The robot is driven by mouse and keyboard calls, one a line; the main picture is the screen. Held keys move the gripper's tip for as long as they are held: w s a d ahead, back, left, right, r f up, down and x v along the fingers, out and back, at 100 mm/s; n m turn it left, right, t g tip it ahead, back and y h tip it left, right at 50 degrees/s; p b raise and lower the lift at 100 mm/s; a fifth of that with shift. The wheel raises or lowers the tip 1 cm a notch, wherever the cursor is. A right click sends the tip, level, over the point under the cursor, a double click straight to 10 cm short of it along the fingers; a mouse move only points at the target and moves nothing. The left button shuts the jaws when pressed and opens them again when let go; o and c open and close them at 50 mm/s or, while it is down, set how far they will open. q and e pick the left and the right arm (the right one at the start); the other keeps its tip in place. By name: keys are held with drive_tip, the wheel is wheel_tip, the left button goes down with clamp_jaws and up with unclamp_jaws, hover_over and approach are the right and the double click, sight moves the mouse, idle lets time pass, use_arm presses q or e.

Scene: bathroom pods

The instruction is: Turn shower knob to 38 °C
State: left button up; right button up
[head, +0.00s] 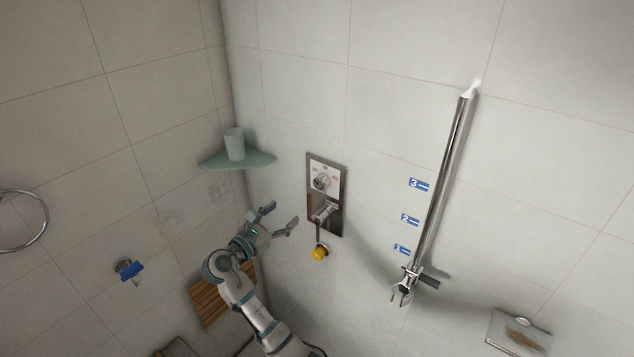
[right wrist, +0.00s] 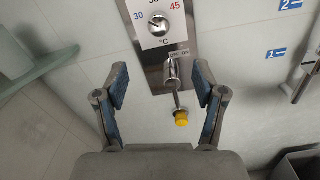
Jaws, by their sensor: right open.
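The round shower knob (head: 321,182) sits in the upper part of a metal wall panel (head: 337,217). In the right wrist view the knob (right wrist: 158,26) has a white dial with a blue 30 and a red 45; the number at the top is cut off. The knob's exact setting is too small to tell. My right gripper (head: 281,216) is open and empty, left of the panel and apart from it. In the right wrist view its fingers (right wrist: 160,80) are spread below the knob, on either side of the OFF/ON lever (right wrist: 172,72). My left gripper is out of view.
A yellow-ended handle (head: 320,254) hangs below the panel. A green corner shelf (head: 238,161) with a cup (head: 234,143) is at upper left. A shower rail (head: 443,190) and soap dish (head: 518,332) are at right. The wall between panel and rail is mostly clear.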

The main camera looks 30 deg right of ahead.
sight(319, 184)
drive_tip(key=p+x, duration=0.2)
drive_tip(key=x, duration=1.4)
drive_tip(key=shift+w+d+f, duration=0.1)
drive_tip(key=shift+d, duration=0.25)
drive_tip(key=shift+w, duration=0.1)
drive_tip(key=shift+w+a, duration=0.1)
drive_tip(key=shift+a, duration=0.4)
drive_tip(key=shift+d, duration=0.75)
drive_tip(key=c, duration=1.1)
drive_tip(key=shift+a, duration=0.1)
drive_tip(key=shift+c, duration=0.2)
drive_tip(key=shift+a, duration=0.1)
